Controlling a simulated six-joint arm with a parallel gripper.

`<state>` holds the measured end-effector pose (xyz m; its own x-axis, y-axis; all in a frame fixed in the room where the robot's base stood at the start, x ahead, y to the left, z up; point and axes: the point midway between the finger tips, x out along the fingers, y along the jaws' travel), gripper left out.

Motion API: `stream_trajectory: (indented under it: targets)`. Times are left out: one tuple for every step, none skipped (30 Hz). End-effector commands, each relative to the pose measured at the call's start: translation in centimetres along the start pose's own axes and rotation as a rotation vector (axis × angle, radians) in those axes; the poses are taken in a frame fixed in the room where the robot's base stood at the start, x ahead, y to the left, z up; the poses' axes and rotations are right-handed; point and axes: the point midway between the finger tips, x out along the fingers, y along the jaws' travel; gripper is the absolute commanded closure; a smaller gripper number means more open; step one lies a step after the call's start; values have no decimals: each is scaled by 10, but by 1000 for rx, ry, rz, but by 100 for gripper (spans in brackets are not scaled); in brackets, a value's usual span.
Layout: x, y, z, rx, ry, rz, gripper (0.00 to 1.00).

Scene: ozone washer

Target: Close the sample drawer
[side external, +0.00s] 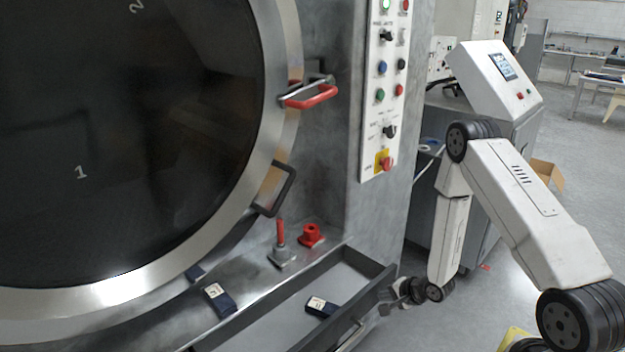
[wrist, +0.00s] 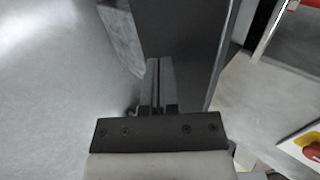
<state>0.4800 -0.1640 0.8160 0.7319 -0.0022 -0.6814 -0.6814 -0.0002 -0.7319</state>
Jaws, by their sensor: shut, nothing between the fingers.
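The sample drawer (side external: 372,292) is a long, shallow grey tray at the bottom of the machine. It stands pulled out, with its interior visible from above. A silver bar handle (side external: 350,337) is on its front, partly cut off by the frame. A small dark block with a white label (side external: 321,307) lies inside. My gripper (side external: 392,293) is beside the right end of the drawer front; I cannot tell whether they touch. In the wrist view my gripper (wrist: 161,84) is shut and empty, with its fingertips close to a dark panel that looks like the drawer.
Above the drawer, a ledge holds a second labelled block (side external: 218,299), a red-handled lever (side external: 281,243) and a red knob (side external: 311,235). The big round door (side external: 283,130) and a control panel (side external: 383,90) are above. Floor is open to the drawer's right.

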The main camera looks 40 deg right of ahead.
Motion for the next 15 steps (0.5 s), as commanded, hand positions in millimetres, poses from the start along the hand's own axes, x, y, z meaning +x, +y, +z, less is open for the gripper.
stream_trajectory:
  targets:
    - [0, 0, 0, 0, 0, 0, 100]
    - [0, 0, 0, 0, 0, 0, 100]
    - [0, 0, 0, 0, 0, 0, 100]
    - [0, 0, 0, 0, 0, 0, 100]
    - [0, 0, 0, 0, 0, 0, 100]
    - [0, 0, 0, -1, 0, 0, 100]
    - [1, -1, 0, -1, 0, -1, 100]
    - [1, -1, 0, -1, -1, -1, 100]
    - [2, -2, 0, -1, -1, -1, 100]
    - [4, -4, 0, -1, -1, -2, 100]
    - [5, -5, 1, -1, -2, -2, 100]
    - [7, -7, 1, -2, -2, -2, 100]
    - [9, -9, 1, -3, -2, -2, 100]
    - [12, -11, 0, -3, -2, -3, 100]
    - [15, -15, 1, -3, -3, -3, 100]
